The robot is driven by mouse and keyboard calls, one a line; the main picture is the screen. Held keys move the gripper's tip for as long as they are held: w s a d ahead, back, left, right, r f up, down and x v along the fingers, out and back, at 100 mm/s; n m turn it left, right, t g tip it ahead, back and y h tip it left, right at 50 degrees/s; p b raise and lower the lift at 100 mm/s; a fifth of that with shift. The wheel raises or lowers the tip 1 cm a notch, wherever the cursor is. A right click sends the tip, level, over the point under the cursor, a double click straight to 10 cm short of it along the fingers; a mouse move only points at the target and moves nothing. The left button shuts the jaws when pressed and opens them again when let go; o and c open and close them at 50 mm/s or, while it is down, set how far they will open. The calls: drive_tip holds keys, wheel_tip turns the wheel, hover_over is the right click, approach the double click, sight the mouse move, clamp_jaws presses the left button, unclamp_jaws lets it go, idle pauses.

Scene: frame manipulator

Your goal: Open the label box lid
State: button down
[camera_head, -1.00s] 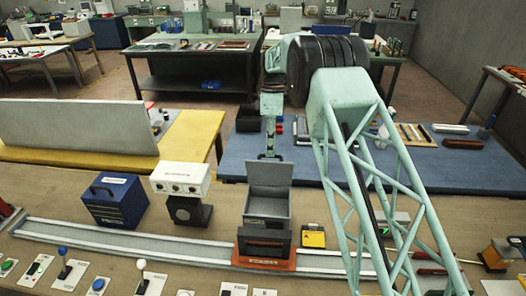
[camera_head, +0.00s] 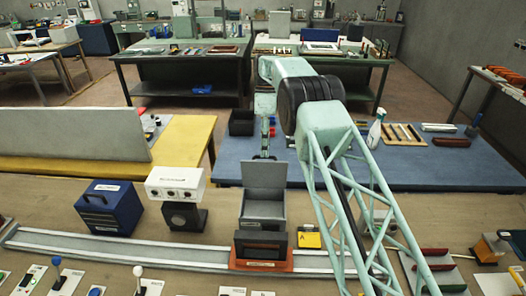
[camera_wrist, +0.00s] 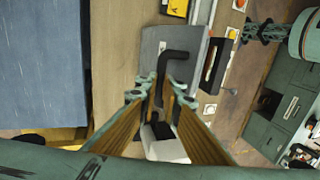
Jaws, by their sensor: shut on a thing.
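In the wrist view the grey lid (camera_wrist: 178,45) carries a bent black handle (camera_wrist: 176,64). My gripper (camera_wrist: 163,93) is shut on this handle, with a finger on each side. The handle's grip is partly hidden by the fingers.
A blue case (camera_head: 109,206) and a white device (camera_head: 177,183) stand left of the box. A yellow block (camera_head: 308,238) is close on its right. A metal rail (camera_head: 110,248) runs along the bench. A blue-topped table (camera_head: 230,172) lies behind.

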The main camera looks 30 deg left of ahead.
drive_tip(key=shift+x, duration=1.2)
drive_tip(key=c, duration=3.1)
unclamp_jaws()
drive_tip(key=shift+w+d, duration=0.1)
drive_tip(key=shift+w, duration=0.05)
drive_tip(key=shift+c, duration=0.2)
drive_tip(key=o, duration=0.4)
drive_tip(key=shift+w+a+f, duration=0.15)
drive_tip(key=shift+w+a, duration=0.2)
drive_tip(key=shift+w, duration=0.05)
drive_tip(key=shift+s+d+r, duration=0.25)
drive_tip(key=shift+s+r, duration=0.1)
drive_tip(key=shift+r, duration=0.15)
drive_tip(key=shift+w+a+r, duration=0.1)
drive_tip(key=shift+r, duration=0.35)
wheel_tip(320, 180, up, 9)
drive_tip(key=shift+r, duration=0.2)
